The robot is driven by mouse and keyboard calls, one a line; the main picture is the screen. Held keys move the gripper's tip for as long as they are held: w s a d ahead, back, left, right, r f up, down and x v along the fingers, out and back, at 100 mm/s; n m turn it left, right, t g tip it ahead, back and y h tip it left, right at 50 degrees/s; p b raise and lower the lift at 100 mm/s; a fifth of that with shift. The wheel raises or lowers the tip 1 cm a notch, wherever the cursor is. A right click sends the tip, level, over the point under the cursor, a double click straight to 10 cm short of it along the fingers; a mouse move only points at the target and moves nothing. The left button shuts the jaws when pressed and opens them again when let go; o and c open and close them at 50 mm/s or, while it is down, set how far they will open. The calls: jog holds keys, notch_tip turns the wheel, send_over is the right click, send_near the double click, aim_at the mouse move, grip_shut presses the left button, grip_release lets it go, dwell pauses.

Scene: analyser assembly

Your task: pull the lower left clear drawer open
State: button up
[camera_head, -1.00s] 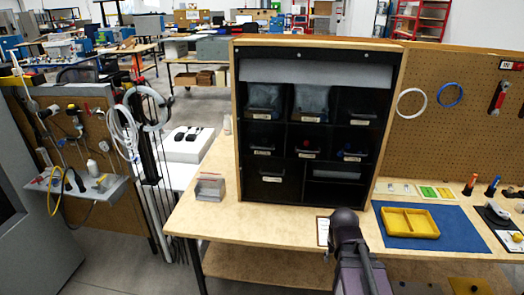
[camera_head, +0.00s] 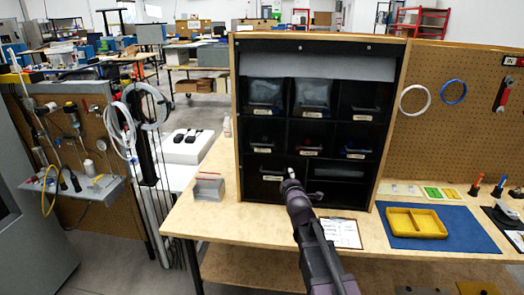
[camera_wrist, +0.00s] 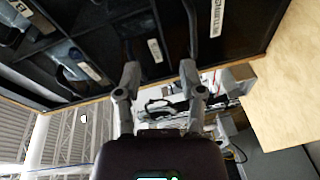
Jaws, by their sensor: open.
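The lower left clear drawer (camera_head: 264,188) is in the bottom left bay of the black cabinet (camera_head: 313,47). It looks dark, with a pale label at its upper front, and appears shut. My gripper (camera_head: 290,174) is in front of the cabinet, overlapping the right side of that bay in the head view. In the wrist view my gripper (camera_wrist: 158,68) has its two fingers apart, with nothing seen between them. The dark bay fronts with pale labels lie beyond the fingertips. I cannot tell whether the fingers touch the drawer.
Other clear bins (camera_head: 265,92) fill the bays above. A small clear box (camera_head: 208,187) stands on the wooden bench left of the cabinet. A yellow tray (camera_head: 416,222) on a blue mat (camera_head: 465,238) and a clipboard (camera_head: 342,233) lie to the right. The bench left of the cabinet is mostly clear.

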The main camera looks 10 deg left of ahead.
aim_at(261, 145)
jog(key=a+r+n+t+y+b, duration=0.1)
jog(key=a+r+n+t+y, duration=0.1)
jog(key=a+r+n+y, duration=0.1)
jog(key=a+n+y, duration=0.1)
jog(key=a+n, duration=0.1)
jog(key=a, duration=0.1)
jog(key=shift+w+a+r+n, duration=0.25)
jog(key=shift+a+n, duration=0.05)
jog(key=shift+a, duration=0.05)
jog(key=shift+w, duration=0.15)
jog(key=p+x, duration=0.2)
jog(key=x, duration=1.1)
jog(key=shift+w+a, duration=0.15)
jog(key=shift+w, duration=0.1)
grip_shut()
